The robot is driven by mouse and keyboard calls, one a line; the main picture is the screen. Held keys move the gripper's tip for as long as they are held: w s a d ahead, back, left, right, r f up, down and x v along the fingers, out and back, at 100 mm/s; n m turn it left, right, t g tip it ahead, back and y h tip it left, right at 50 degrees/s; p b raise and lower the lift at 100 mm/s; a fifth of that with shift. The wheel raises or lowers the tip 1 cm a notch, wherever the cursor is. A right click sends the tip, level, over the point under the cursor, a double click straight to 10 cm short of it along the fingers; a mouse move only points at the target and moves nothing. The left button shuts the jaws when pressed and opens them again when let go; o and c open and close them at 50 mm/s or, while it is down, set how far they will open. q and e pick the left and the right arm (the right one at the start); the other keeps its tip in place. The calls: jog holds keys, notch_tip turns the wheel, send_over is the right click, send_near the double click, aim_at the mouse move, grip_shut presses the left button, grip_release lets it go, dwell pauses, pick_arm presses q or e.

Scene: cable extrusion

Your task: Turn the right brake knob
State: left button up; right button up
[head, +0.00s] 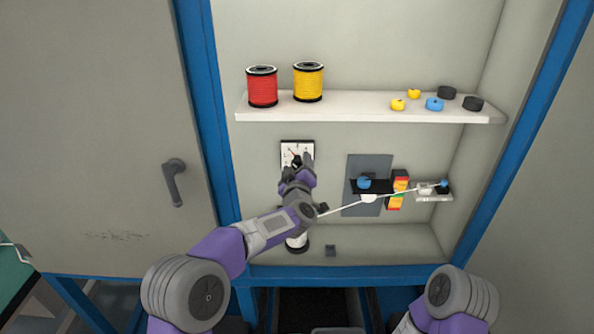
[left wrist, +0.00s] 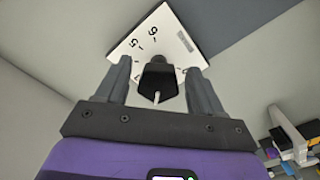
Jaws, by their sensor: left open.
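A white dial plate with numbers (head: 291,148) is on the cabinet's back wall, below the shelf; it also shows in the left wrist view (left wrist: 176,41). A black knob with a white pointer line (left wrist: 159,82) stands out from the plate. My left gripper (head: 297,161) is in front of the dial. In the left wrist view its two fingers (left wrist: 160,85) are open, one on each side of the knob, with gaps visible. Which knob the task calls the right brake knob is not clear from labels. My right gripper is out of view.
A shelf (head: 350,111) above holds a red spool (head: 262,87), a yellow spool (head: 308,82) and several small rollers. A grey panel with a blue knob (head: 364,182) and a white strand (head: 400,192) lie to the right. Blue cabinet posts (head: 205,100) flank the opening.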

pick_arm(q)
jog(key=s, duration=0.7)
jog(key=shift+s, duration=0.2)
